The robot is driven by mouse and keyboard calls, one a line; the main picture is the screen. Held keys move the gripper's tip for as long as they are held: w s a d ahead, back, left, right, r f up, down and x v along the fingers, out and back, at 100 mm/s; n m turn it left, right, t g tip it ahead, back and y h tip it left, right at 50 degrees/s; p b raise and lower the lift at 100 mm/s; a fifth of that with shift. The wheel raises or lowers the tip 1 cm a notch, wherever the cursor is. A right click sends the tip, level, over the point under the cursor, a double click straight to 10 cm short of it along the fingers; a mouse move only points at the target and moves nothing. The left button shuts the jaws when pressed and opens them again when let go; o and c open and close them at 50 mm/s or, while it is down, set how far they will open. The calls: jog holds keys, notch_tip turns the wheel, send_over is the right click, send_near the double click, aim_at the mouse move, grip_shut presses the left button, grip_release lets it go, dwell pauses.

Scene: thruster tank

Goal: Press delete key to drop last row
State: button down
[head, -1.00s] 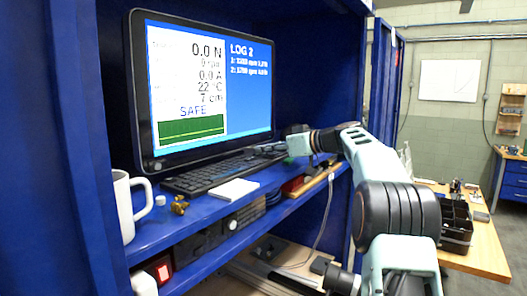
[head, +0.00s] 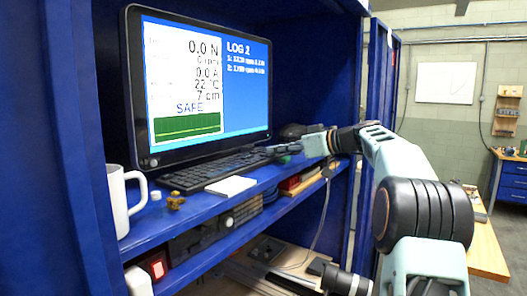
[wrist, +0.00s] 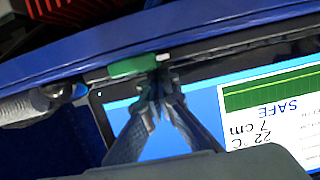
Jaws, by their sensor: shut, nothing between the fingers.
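The black keyboard (head: 205,173) lies on the blue shelf in front of the monitor (head: 140,100). Single keys, including the delete key, are too small to tell apart. The monitor shows "LOG 2" with two rows, and "SAFE" in the left panel. My gripper (head: 277,152) is at the right end of the keyboard in the head view; whether it touches a key cannot be told. In the wrist view, its fingers (wrist: 156,88) are shut with nothing between them. The upside-down monitor (wrist: 270,100) shows behind them, and a green piece (wrist: 131,65) is beside the tips.
A white pad (head: 231,186), a small brass piece (head: 175,201) and a white mug (head: 122,200) stand in front and left of the keyboard. A lower shelf holds a red-lit switch (head: 156,266). The cabinet's blue side wall is close to my arm.

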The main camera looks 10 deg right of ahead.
jog(key=shift+s+d+r, duration=0.75)
jog(key=shift+s+d, duration=0.05)
jog(key=shift+s, duration=0.25)
